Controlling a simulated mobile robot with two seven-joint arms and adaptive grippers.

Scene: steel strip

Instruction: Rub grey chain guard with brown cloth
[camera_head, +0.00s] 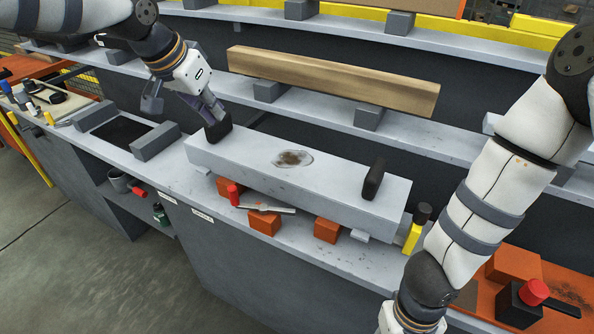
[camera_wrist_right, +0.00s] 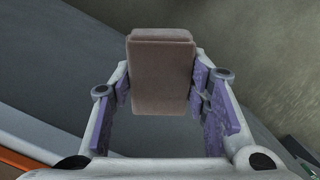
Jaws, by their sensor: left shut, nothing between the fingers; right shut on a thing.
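The grey chain guard (camera_head: 300,175) is a long block lying across orange blocks on the bench, with a brown smudge (camera_head: 293,159) on its top. A black block (camera_head: 374,180) stands near its right end, and another dark block (camera_head: 218,131) is at its left end. My left gripper (camera_head: 212,108) is shut and empty, its tips down at the left dark block; I cannot tell if they touch. In the right wrist view, the brown cloth (camera_wrist_right: 162,75), a folded block shape, is between the pads of my right gripper (camera_wrist_right: 160,92). That gripper is below the head view's edge.
A wooden beam (camera_head: 330,80) rests on supports on the shelf behind. An orange mat (camera_head: 565,275) with blocks is at the right.

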